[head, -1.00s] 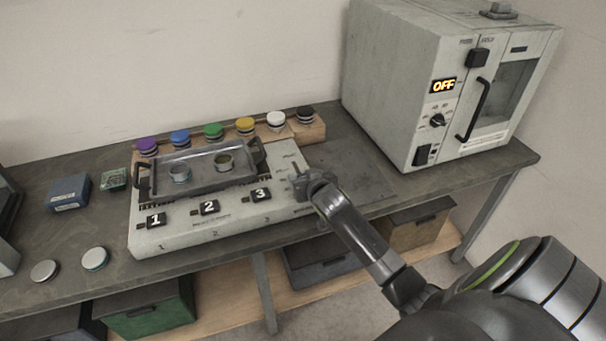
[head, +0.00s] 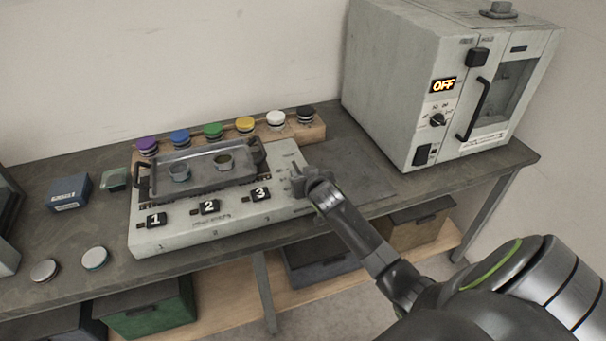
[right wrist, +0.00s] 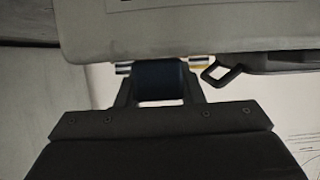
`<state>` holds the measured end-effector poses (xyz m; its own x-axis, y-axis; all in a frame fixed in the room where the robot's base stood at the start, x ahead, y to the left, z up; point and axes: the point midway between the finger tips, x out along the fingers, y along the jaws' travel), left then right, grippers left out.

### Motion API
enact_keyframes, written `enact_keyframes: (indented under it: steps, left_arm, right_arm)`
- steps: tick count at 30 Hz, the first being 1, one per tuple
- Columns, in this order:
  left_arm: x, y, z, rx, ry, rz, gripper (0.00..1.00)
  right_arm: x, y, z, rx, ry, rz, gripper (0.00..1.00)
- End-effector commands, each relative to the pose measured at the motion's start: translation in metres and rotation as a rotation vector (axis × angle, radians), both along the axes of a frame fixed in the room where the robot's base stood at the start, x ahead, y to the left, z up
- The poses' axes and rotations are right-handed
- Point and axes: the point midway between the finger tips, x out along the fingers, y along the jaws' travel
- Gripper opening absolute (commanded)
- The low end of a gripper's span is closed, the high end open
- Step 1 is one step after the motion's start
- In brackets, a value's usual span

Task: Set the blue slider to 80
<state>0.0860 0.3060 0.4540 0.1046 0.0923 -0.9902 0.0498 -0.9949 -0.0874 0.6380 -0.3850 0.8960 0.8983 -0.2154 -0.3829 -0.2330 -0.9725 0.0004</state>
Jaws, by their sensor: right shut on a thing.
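The pale control panel (head: 190,236) stands on the bench, with a printed scale at its right end. My right gripper (head: 299,182) is over that right end and is shut on a small knob. In the right wrist view a dark blue knob (right wrist: 160,82), which looks like the blue slider, sits between the two fingers of my right gripper (right wrist: 158,92). In the head view the gripper hides the slider, and I cannot read its value. My left gripper is not in view.
A grey tray (head: 205,180) with two small cups rests on the panel, behind numbered switches 1 to 3. Several coloured knobs line a wooden rack (head: 318,130) behind it. An oven (head: 395,90) reading OFF stands at the right. Bare bench lies between panel and oven.

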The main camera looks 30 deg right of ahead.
Motion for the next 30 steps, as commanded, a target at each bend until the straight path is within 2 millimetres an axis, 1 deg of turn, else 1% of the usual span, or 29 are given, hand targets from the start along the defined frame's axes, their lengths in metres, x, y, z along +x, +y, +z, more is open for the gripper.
enact_keyframes:
  steps: [5,8,12,15,25,26,30]
  left_arm:
    - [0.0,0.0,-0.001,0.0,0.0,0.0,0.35]
    - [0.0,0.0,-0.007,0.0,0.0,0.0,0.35]
    - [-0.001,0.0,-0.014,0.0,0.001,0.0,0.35]
    - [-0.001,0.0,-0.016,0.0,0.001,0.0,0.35]
    - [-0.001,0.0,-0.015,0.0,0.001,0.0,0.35]
    - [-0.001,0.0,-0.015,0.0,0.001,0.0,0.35]
    - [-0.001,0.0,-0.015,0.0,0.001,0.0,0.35]
  right_arm:
    - [0.002,0.0,-0.001,0.001,0.0,0.0,0.0]
    - [0.012,-0.003,-0.002,0.0,-0.002,0.0,0.0]
    - [0.032,-0.007,-0.002,0.0,-0.002,0.0,0.0]
    - [0.04,-0.009,-0.001,0.0,-0.002,0.0,0.0]
    - [0.041,-0.01,0.0,0.001,0.0,0.0,0.0]
    - [0.041,-0.01,0.0,0.001,0.0,0.0,0.38]
    - [0.041,-0.01,0.0,0.001,0.0,0.0,0.56]
